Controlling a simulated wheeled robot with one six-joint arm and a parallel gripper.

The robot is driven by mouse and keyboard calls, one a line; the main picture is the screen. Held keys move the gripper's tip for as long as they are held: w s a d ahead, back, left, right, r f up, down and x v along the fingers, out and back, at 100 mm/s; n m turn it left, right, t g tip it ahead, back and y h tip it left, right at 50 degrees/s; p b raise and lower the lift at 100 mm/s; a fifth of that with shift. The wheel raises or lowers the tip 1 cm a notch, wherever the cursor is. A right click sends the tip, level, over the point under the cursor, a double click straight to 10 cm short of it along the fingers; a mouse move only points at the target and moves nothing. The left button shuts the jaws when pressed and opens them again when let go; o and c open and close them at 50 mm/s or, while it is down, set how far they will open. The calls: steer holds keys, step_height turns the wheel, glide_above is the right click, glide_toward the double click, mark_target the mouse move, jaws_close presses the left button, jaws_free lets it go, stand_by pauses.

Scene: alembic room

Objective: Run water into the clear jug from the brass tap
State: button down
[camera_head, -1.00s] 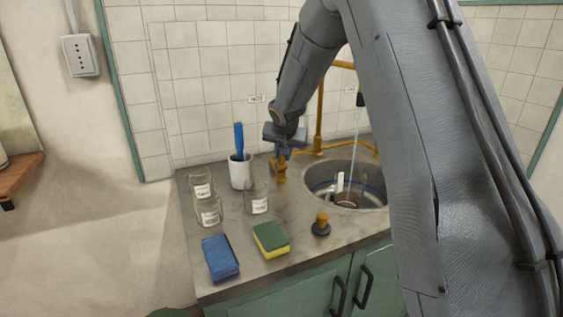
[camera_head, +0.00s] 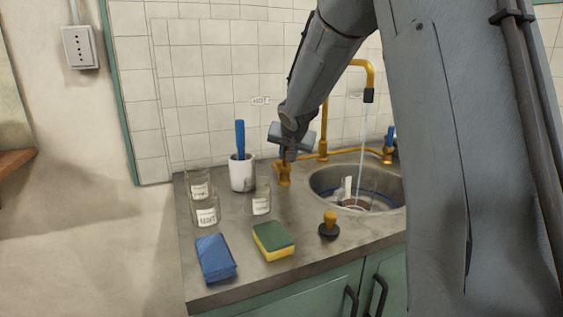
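The brass tap (camera_head: 369,75) arches over the round sink (camera_head: 322,181), and a thin stream of water (camera_head: 362,138) falls from its dark spout. A clear vessel with a white label (camera_head: 347,187), perhaps the jug, stands in the sink near the foot of the stream; I cannot tell whether the water goes into it. My gripper (camera_head: 286,158) points down at the left brass valve (camera_head: 283,174), touching or just above it. Its fingers are too small and dark to tell open from shut. A second valve with a blue handle (camera_head: 389,146) is at the right.
Several labelled glass jars (camera_head: 206,212) stand at the counter's left, near a white cup (camera_head: 242,174) with a blue brush. A blue cloth (camera_head: 215,258), a green-yellow sponge (camera_head: 273,240) and a brass-knobbed stopper (camera_head: 329,226) lie in front. My arm hides the counter's right side.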

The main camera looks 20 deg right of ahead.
steer(key=shift+r, duration=0.15)
steer(key=c, duration=1.6)
jaws_free()
steer(key=shift+p+v, duration=0.3)
steer(key=shift+v, duration=3.55)
steer(key=shift+s, duration=0.1)
